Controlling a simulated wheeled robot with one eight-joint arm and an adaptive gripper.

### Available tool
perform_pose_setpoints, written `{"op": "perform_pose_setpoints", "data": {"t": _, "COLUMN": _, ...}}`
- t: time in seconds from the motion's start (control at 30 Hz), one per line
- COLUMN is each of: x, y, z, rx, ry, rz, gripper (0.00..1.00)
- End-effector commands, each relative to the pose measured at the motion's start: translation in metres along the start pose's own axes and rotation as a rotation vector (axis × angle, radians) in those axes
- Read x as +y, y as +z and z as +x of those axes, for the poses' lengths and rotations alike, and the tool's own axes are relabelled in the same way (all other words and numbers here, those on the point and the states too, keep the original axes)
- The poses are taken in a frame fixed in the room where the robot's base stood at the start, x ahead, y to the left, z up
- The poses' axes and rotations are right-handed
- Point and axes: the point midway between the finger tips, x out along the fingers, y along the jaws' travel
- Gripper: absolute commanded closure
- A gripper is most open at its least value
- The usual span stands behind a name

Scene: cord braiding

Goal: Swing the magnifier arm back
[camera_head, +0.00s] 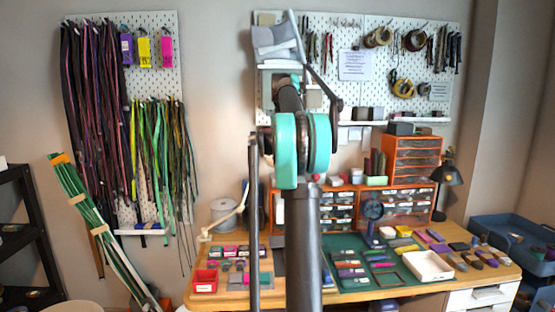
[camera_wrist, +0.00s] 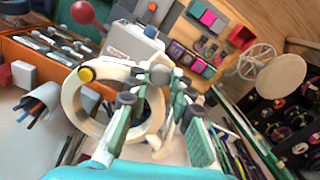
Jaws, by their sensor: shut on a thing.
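In the wrist view, a cream ring (camera_wrist: 69,105) with a yellow knob, which looks like the magnifier, stands close in front of my gripper (camera_wrist: 160,125). Pale jointed parts run from the ring to between my green-padded fingers. My gripper is shut on a cream part of the magnifier arm (camera_wrist: 168,148); the exact contact is partly hidden. In the head view, my own arm hides my gripper and most of the magnifier. A cream bent rod (camera_head: 226,219) shows left of my arm above the bench and may be part of the magnifier arm.
The bench (camera_head: 232,300) carries a green mat (camera_head: 350,291), a white tray (camera_head: 430,266), a red bin (camera_head: 205,281) and orange drawer units (camera_head: 411,160). A dark round-headed stand (camera_head: 373,209) rises behind the mat. A black lamp (camera_head: 446,174) stands at the right.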

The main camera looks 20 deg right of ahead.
Motion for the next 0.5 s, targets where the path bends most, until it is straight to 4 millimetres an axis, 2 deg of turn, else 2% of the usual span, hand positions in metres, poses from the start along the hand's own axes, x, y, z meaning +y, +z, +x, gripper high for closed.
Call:
{"op": "perform_pose_setpoints", "data": {"t": 0.2, "x": 0.0080, "y": -0.0076, "z": -0.0002, "rx": 0.000, "ry": 0.000, "rz": -0.026, "gripper": 1.00}}
{"op": "perform_pose_setpoints", "data": {"t": 0.5, "x": 0.0089, "y": -0.0086, "z": -0.0002, "rx": 0.000, "ry": 0.000, "rz": -0.031, "gripper": 1.00}}
